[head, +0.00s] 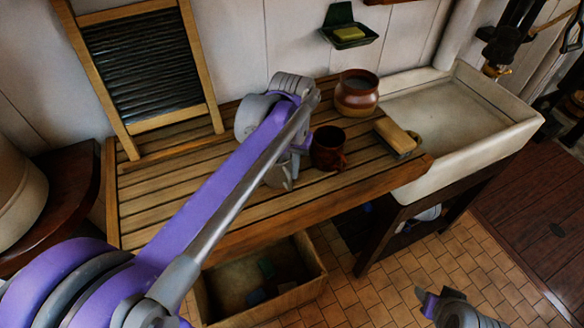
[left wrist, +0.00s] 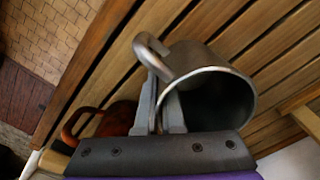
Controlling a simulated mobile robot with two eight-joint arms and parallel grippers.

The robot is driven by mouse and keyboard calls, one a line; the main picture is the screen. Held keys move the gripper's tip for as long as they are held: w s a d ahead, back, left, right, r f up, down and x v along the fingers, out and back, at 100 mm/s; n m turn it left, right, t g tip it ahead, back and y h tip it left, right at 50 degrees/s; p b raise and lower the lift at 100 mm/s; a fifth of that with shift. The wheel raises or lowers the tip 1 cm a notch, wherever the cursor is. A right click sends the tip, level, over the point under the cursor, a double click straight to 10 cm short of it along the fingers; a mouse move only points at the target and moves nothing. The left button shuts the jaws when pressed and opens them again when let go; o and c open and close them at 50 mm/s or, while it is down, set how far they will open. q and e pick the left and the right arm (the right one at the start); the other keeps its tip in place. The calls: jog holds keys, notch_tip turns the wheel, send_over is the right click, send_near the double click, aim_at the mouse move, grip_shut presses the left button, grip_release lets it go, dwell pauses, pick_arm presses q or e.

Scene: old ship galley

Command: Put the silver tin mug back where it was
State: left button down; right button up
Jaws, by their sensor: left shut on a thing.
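The silver tin mug (left wrist: 212,100) is in my left gripper (left wrist: 160,100), seen in the left wrist view. The fingers are shut on its wall close to the handle, one finger inside the rim. Its open mouth faces the wrist camera, and slatted wood lies behind it. In the head view my left gripper (head: 287,172) is over the slatted wooden drainboard (head: 190,205), left of a reddish-brown mug (head: 328,148). My own arm hides most of the grip there, and I cannot tell whether the silver mug touches the slats.
A brown jar (head: 357,93) and a wood-backed brush (head: 395,136) stand right of the reddish-brown mug. Beyond them is a pale sink (head: 455,150). A washboard (head: 145,70) leans at the back left. A wooden crate (head: 310,285) is below the drainboard. The drainboard's left part is clear.

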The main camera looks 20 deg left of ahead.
pick_arm(q)
jog(key=c, duration=1.5)
grip_release()
jog(key=shift+f, duration=0.2)
jog(key=o, duration=0.5)
jog(key=shift+r, duration=0.1)
jog(key=shift+c, duration=0.2)
notch_tip(320, 180, up, 12)
jog(key=shift+r, duration=0.15)
